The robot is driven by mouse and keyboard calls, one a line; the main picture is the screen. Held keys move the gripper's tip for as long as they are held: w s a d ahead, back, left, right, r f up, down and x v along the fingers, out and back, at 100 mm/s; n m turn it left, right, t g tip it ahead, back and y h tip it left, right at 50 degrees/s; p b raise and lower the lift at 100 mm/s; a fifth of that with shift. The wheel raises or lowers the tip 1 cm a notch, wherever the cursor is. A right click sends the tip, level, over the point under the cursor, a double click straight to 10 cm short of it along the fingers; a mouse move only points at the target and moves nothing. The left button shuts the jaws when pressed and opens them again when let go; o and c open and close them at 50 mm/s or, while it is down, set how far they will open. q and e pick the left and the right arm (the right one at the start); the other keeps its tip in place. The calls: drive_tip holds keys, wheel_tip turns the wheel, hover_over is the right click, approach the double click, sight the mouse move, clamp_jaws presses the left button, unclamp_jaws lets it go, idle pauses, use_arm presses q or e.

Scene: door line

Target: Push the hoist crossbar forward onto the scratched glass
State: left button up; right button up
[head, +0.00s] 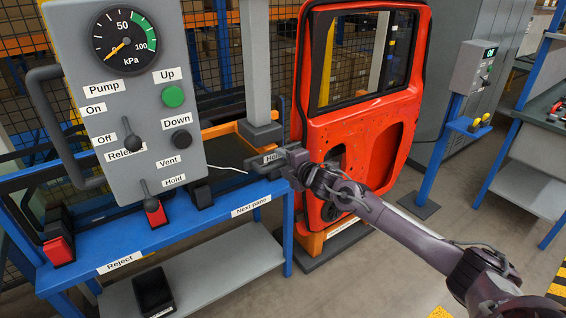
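A grey bar with a label starting "Ho" (271,158), which looks like the hoist crossbar, shows just left of the red door. My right gripper (283,163) is at this bar and covers part of the label; I cannot tell whether its fingers are apart or closed, or whether it grips the bar. The red door (352,125) stands upright with a dark-framed window pane (365,52) in its upper part. No scratch can be made out on the pane. My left gripper is not in view.
A grey control panel (98,162) with a gauge (124,40), levers and a green button (173,96) fills the left. Below is a blue bench (190,232) labelled "Reject" and "Next pane". A grey post (256,65) stands behind. A small control box (474,66) is at right.

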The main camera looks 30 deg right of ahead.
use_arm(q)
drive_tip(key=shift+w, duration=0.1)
use_arm(e)
drive_tip(key=shift+s+f, duration=0.1)
